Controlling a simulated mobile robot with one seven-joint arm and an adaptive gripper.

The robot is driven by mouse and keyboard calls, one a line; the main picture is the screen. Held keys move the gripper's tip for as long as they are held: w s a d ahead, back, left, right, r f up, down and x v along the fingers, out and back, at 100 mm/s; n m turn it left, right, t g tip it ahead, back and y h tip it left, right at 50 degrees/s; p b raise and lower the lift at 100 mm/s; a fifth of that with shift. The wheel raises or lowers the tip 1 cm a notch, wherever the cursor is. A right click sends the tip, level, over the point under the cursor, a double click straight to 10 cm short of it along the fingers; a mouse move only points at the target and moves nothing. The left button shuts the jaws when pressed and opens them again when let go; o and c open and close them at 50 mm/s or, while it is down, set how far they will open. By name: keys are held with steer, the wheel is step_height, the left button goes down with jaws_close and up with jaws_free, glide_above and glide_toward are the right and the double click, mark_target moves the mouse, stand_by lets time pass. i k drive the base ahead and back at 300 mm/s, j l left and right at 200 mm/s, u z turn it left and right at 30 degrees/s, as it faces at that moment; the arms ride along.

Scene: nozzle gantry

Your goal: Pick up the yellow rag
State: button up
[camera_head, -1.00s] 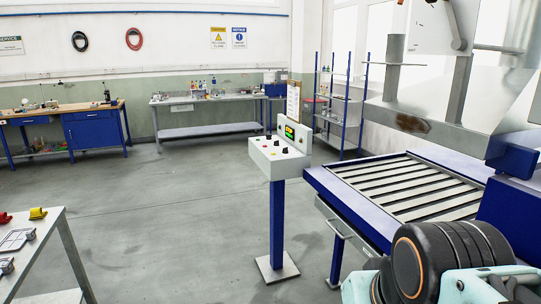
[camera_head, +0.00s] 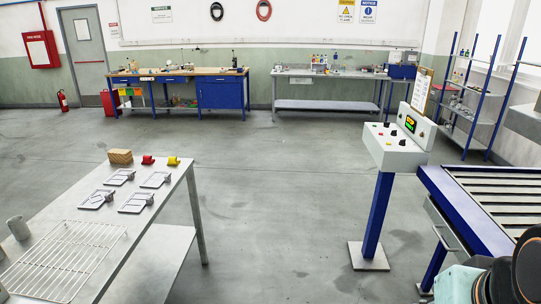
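A small yellow item (camera_head: 173,161), which looks like the yellow rag, lies at the far right corner of the grey metal table (camera_head: 150,221) at lower left. A similar red item (camera_head: 148,160) lies just left of it. Part of my arm shows at the lower right corner, well away from that table. My gripper is not in view.
Several flat metal plates, a tan block (camera_head: 120,156) and a wire rack (camera_head: 68,258) lie on the same table. A control pedestal (camera_head: 378,215) and a blue slatted machine (camera_head: 490,205) stand to the right. Floor between table and pedestal is clear.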

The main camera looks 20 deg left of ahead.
mark_target(172, 161)
steer(key=u, duration=1.5)
steer(key=z, duration=1.85)
steer(key=u, duration=1.9)
steer(key=i+u, duration=0.15)
steer(key=u, duration=0.2)
steer(key=i+l+u, duration=0.15)
steer(key=u, duration=0.15)
